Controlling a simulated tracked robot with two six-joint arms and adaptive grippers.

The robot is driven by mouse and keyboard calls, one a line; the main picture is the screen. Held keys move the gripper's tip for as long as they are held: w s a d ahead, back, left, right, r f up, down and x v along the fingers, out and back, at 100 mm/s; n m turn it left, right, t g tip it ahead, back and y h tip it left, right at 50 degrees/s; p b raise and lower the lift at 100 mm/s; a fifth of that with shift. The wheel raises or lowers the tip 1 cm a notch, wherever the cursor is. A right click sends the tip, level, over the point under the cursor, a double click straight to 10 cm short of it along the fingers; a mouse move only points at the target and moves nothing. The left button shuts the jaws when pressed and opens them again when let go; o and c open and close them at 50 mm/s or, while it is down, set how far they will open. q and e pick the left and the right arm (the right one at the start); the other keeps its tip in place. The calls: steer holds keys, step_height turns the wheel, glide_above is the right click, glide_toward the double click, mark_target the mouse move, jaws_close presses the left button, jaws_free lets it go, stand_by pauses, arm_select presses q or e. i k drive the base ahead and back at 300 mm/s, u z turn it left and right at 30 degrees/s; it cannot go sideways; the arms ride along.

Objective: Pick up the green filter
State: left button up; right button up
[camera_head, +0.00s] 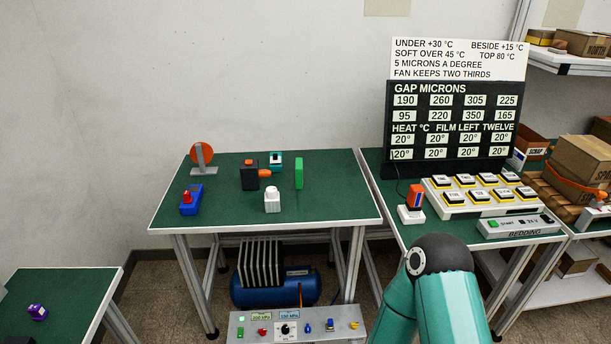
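The green filter (299,173) is a thin upright green piece on the dark green top of the middle table (330,205), toward its back right. Nothing touches it, and no gripper is near it. One of my teal arms shows at the bottom right, in front of the right-hand table, but its gripper is outside the view. My other arm and gripper do not show.
Close by the filter stand a black and orange device (251,177), a small teal and white item (275,161) and a white block (272,199). An orange disc on a stand (202,156) and a blue box (191,199) are further left. The table's front right is clear.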

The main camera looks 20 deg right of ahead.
mark_target(299, 181)
steer(key=z, duration=0.05)
steer(key=i, duration=1)
steer(key=u, duration=0.05)
